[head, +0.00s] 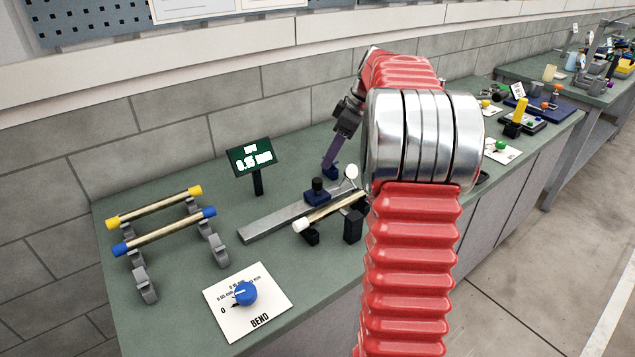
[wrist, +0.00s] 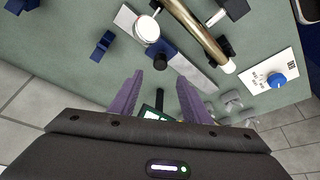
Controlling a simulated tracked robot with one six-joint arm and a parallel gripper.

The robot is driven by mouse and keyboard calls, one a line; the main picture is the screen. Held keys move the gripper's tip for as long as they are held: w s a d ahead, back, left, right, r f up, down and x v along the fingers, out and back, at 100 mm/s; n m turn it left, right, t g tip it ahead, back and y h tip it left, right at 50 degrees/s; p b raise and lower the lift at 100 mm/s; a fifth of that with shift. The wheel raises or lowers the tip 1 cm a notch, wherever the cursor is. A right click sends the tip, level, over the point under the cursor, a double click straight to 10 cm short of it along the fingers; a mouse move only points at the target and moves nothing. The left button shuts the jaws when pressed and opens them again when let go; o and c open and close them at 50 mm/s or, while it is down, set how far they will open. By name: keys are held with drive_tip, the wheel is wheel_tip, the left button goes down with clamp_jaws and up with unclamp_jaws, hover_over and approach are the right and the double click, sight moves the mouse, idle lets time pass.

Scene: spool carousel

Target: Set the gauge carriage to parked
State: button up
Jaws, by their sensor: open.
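The gauge carriage (head: 316,197) is a dark blue block with a black knob on top, sitting on a long grey rail (head: 262,225). In the wrist view the carriage (wrist: 182,63) shows just beyond my fingertips, with its black knob (wrist: 160,61) and the round white dial (wrist: 145,29) beside it. The dial (head: 352,172) also shows in the head view, right of the carriage. My gripper (wrist: 160,80) has purple fingers spread apart with nothing between them. In the head view my gripper (head: 331,158) is behind the rail, apart from the carriage. My arm hides the rail's right end.
A white-tipped brass rod (head: 333,211) rests on black supports before the rail. A small blue block (wrist: 102,44) is behind the rail. A display (head: 251,157) reads 0.5 mm. Two capped rods (head: 160,206) and a BEND dial card (head: 248,300) are at the left.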

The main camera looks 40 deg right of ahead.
sight(318, 180)
drive_tip(key=x, duration=1.1)
drive_tip(key=shift+a+f, duration=0.1)
drive_tip(key=shift+f, duration=0.3)
clamp_jaws()
